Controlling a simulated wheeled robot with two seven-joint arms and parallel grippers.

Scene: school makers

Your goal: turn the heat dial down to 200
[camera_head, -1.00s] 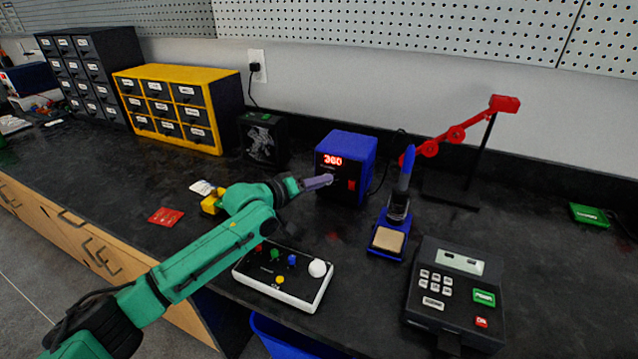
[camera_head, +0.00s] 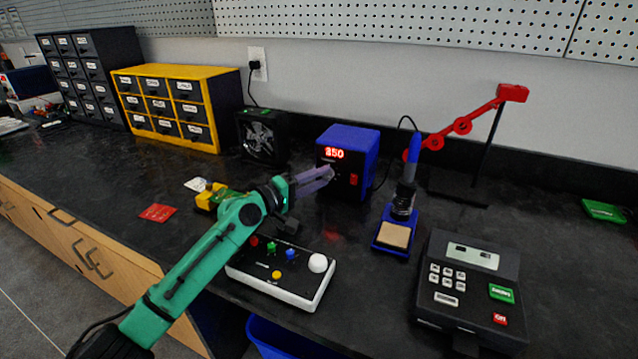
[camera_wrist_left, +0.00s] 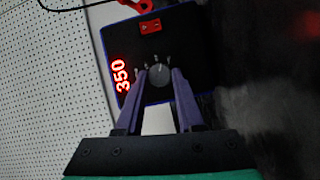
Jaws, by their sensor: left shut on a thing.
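The blue soldering station (camera_head: 349,142) stands at the back of the bench with its black front facing me. Its red display reads 350 in the head view and in the left wrist view (camera_wrist_left: 121,76). The round grey heat dial (camera_wrist_left: 159,75) is on the front beside the display, with small marks around it. My left gripper (camera_head: 328,174) reaches the front from the left. In the left wrist view its two purple fingers (camera_wrist_left: 160,80) lie on either side of the dial, shut on it. My right gripper is not in view.
A red switch (camera_wrist_left: 150,26) is on the same front. The soldering iron in its stand (camera_head: 401,200) is just right of the station. A white button box (camera_head: 285,275) lies below my left arm. A dark keypad device (camera_head: 467,290) stands at the front right.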

